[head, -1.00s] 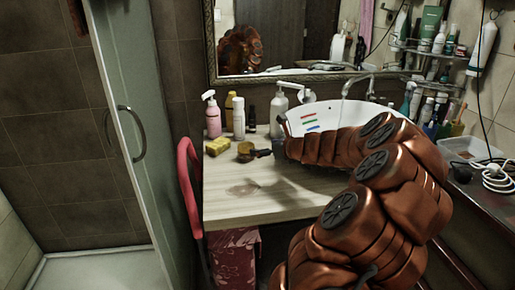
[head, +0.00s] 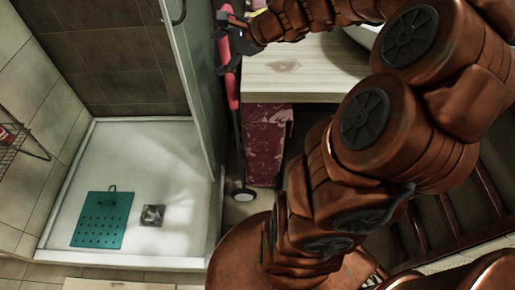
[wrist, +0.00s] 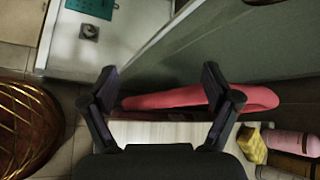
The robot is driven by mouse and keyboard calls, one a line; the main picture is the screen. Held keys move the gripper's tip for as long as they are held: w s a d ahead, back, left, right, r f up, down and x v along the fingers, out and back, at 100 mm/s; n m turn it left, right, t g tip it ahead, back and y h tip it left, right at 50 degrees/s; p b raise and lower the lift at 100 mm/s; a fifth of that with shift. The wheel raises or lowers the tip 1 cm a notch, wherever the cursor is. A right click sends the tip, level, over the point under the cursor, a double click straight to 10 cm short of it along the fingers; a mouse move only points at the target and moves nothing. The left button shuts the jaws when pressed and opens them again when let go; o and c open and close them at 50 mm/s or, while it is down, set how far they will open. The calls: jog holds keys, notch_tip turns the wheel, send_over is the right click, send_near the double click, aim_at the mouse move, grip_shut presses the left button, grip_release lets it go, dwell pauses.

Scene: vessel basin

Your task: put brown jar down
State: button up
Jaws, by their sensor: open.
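I cannot make out a brown jar for certain in either current view. My gripper (head: 222,41) is open at the left edge of the wooden counter (head: 305,78), near the red folded frame. In the wrist view, the two dark fingers of my gripper (wrist: 160,76) are spread wide with nothing held between them. The red frame (wrist: 195,98) lies just beyond the fingertips there. A strip of the pale counter (wrist: 165,133) shows under the fingers. The back of the counter is out of the head view.
A yellow sponge (wrist: 252,145) and a pink bottle (wrist: 290,142) are on the counter's right in the wrist view. A glass shower door (head: 195,70) stands left of the counter. The shower tray (head: 150,165) holds a teal mat (head: 102,222) and a drain (head: 152,215).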

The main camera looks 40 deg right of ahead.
jog(key=s+a+f+n+g, duration=0.4)
jog(key=s+a+n+g, duration=0.3)
jog(key=s+a+n, duration=0.65)
jog(key=s+d+f+n+g+h, duration=0.1)
jog(key=s+n+g+h, duration=0.1)
jog(key=s, duration=0.6)
jog(key=s+f+n+g+h, duration=0.2)
jog(key=s+n+h, duration=0.2)
jog(key=s, duration=0.5)
jog(key=shift+s+d+n, duration=0.2)
jog(key=shift+d+n, duration=0.2)
jog(key=shift+n, duration=0.65)
